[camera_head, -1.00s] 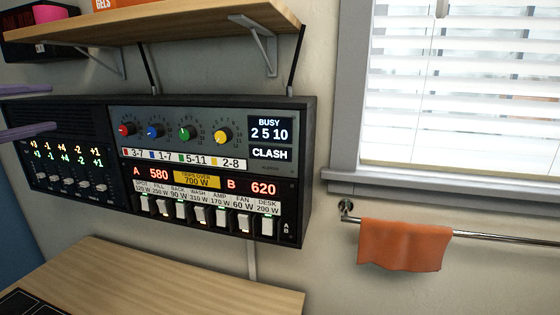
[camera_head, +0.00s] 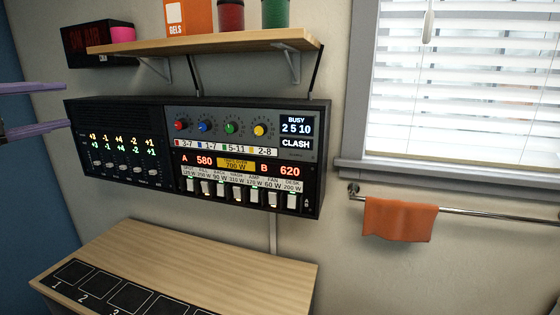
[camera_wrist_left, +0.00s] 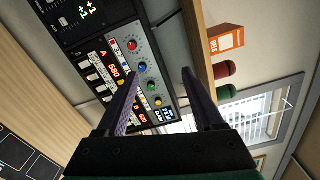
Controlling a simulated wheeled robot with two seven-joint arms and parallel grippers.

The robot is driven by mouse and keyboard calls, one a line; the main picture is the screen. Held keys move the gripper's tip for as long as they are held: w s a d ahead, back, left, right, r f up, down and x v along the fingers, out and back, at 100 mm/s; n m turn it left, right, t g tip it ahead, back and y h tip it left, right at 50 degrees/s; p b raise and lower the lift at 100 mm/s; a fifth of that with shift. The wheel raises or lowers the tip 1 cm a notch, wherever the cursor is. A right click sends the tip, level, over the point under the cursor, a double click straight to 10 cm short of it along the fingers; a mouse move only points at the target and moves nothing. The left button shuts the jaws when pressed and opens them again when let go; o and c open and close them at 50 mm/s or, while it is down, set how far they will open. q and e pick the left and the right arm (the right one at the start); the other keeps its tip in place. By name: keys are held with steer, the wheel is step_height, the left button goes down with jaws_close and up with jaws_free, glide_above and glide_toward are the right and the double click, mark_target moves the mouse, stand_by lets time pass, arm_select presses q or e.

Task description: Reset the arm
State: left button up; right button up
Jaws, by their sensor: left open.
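My left gripper (camera_head: 40,108) comes in at the left edge in the head view. Its two purple fingers are apart with nothing between them, and it is clear of the panel. In the left wrist view the open fingers (camera_wrist_left: 160,100) point toward the control panel (camera_wrist_left: 150,55), which shows sideways. The control panel (camera_head: 120,107) hangs on the wall, with colored knobs, sliders and a row of white switches. Its displays read BUSY 2 5 10, CLASH, A 580 and B 620. My right gripper is not in view.
A wooden shelf (camera_head: 205,42) above the panel holds an orange GELS box (camera_head: 188,18) and red and green jars. A wooden table (camera_head: 200,262) with numbered black squares stands below. An orange cloth (camera_head: 398,219) hangs on a rail under the window.

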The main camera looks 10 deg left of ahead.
arm_select(q)
steer(key=w+d+f+n+t+h, duration=0.1)
steer(key=w+d+f+t+h, duration=0.25)
steer(key=w+d+f, duration=0.3)
step_height(320, 180, down, 29)
steer(key=n+g+y, duration=0.7)
steer(key=n+y, duration=0.6)
steer(key=n, duration=0.6)
steer(key=s+d+f+g+h, duration=0.45)
steer(key=s+d+f, duration=0.4)
steer(key=f, duration=0.25)
steer(key=s+d+f+g+h, duration=0.3)
steer(key=s+d+f+g, duration=0.3)
steer(key=s+d+f, duration=0.3)
steer(key=s+d+f+g+b, duration=0.1)
steer(key=s+f+b, duration=0.15)
steer(key=f, duration=1.45)
steer(key=s+f+g+b, duration=0.1)
steer(key=f+b, duration=0.3)
steer(key=f, duration=1.2)
steer(key=s+a+f+g+b, duration=0.1)
steer(key=s+a+f+b, duration=0.1)
steer(key=s+f, duration=1.3)
steer(key=shift+a+f+b, duration=0.4)
steer(key=shift+f+b, duration=0.05)
steer(key=shift+b, duration=0.3)
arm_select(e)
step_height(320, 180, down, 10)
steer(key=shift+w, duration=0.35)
